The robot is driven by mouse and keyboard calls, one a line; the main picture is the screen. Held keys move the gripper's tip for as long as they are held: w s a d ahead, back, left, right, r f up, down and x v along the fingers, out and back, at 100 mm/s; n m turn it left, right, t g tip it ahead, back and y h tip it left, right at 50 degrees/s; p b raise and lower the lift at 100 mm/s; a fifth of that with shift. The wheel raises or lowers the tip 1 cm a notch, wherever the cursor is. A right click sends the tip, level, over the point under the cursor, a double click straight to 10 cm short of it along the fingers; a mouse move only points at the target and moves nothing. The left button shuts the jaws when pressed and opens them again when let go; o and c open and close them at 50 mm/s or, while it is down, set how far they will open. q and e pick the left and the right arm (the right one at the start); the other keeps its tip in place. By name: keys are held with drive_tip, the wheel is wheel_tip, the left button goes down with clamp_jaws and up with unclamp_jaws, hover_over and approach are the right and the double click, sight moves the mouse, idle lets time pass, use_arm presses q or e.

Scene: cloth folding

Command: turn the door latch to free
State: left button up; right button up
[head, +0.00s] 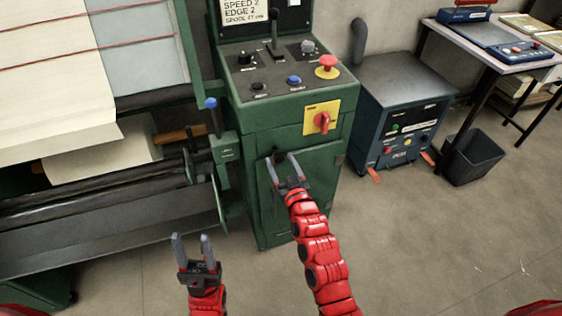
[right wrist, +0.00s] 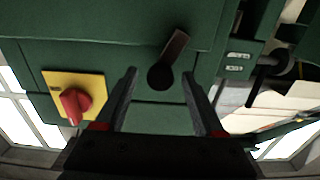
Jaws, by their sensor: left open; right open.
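The door latch (right wrist: 163,72) is a dark round hub with a short flat lever, on the green cabinet door (head: 266,205). In the right wrist view the lever slants up and to the right from the hub. My right gripper (head: 282,158) is open in front of the door's upper part. In the right wrist view its two fingers stand either side of the hub, apart from it; the exact gap in depth is unclear. In the head view the latch is mostly hidden by the right gripper. My left gripper (head: 192,238) is open and empty, low in front of the machine.
A red rotary switch on a yellow plate (head: 332,106) sits above the door; it also shows in the right wrist view (right wrist: 89,81). The control panel (head: 272,96) carries knobs and a red stop button (head: 327,62). A blue unit (head: 404,105) stands to the right.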

drive_tip(key=shift+w+f, duration=0.1)
drive_tip(key=shift+w, duration=0.05)
clamp_jaws()
idle(0.4)
